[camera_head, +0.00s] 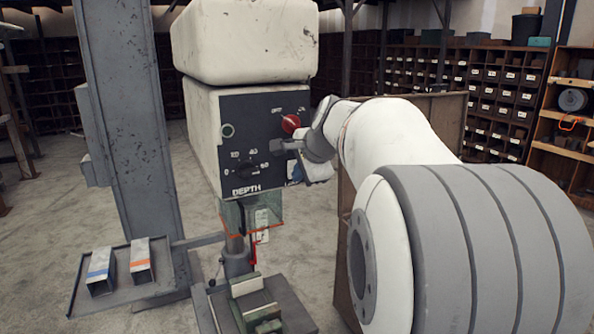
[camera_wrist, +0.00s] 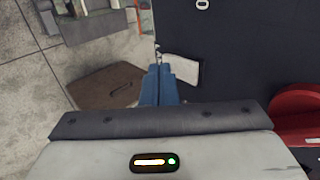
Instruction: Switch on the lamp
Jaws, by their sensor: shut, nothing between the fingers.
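My gripper (camera_wrist: 160,72) has its two blue fingers pressed together with nothing between them. The fingertips are close to the dark control panel (camera_head: 240,105) of the drill press. In the wrist view a small metallic toggle-like part (camera_wrist: 157,49) stands just beyond the fingertips. A white plate (camera_wrist: 182,70) lies just right of them; I cannot read it. Whether the fingers touch either is unclear. In the head view my wrist covers the panel's lower right. No lamp glow can be made out.
The panel also bears a red knob (camera_head: 291,123), a green-ringed button (camera_head: 227,130) and a depth dial (camera_head: 246,169). The red knob is close at the right in the wrist view (camera_wrist: 297,112). A tray (camera_head: 75,290) with two metal blocks is at lower left. Shelves line the back.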

